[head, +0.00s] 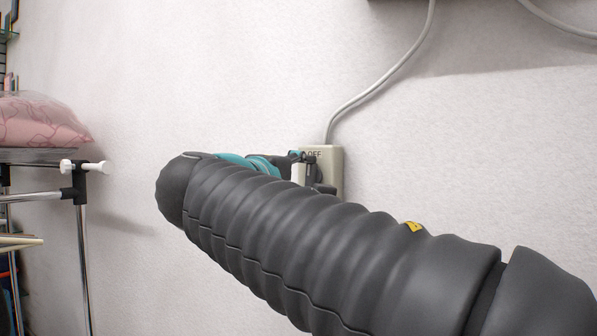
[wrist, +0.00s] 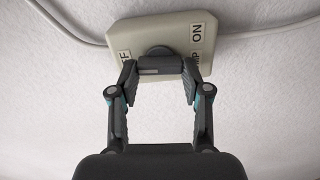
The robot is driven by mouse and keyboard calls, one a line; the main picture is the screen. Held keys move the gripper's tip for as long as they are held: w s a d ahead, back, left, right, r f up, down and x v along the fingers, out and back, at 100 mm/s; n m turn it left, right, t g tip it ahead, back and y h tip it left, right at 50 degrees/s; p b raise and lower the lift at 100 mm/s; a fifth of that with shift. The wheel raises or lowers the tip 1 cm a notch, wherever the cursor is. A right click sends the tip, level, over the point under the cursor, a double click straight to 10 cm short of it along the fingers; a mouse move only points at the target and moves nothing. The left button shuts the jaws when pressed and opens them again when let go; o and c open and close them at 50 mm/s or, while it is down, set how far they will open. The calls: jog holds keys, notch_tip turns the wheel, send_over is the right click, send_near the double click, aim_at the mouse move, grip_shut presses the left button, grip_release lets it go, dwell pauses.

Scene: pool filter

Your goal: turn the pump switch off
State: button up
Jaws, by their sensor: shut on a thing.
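The pump switch is a cream box (head: 335,168) on the white wall, with an "OFF" label near its top in the head view. In the wrist view the box (wrist: 203,47) has a partly hidden "OFF" label at left and "ON" at right. A dark round knob (wrist: 160,52) with a grey bar-shaped grip sits at its front. My gripper (wrist: 160,68) is shut on the knob's grip, one finger at each end. In the head view my arm hides most of the gripper and the knob. Which label the knob points to, I cannot tell.
A grey cable (head: 385,79) runs up from the box along the wall. A metal-framed rack (head: 80,200) with a pink bag (head: 40,122) stands at the left. The wall around the box is mostly bare.

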jog(key=shift+n, duration=0.5)
jog(key=o, duration=1.2)
jog(key=shift+c, duration=0.2)
jog(key=shift+s+a, duration=0.1)
jog(key=v, duration=1.1)
jog(key=shift+s+a, duration=0.25)
jog(key=shift+s, duration=0.1)
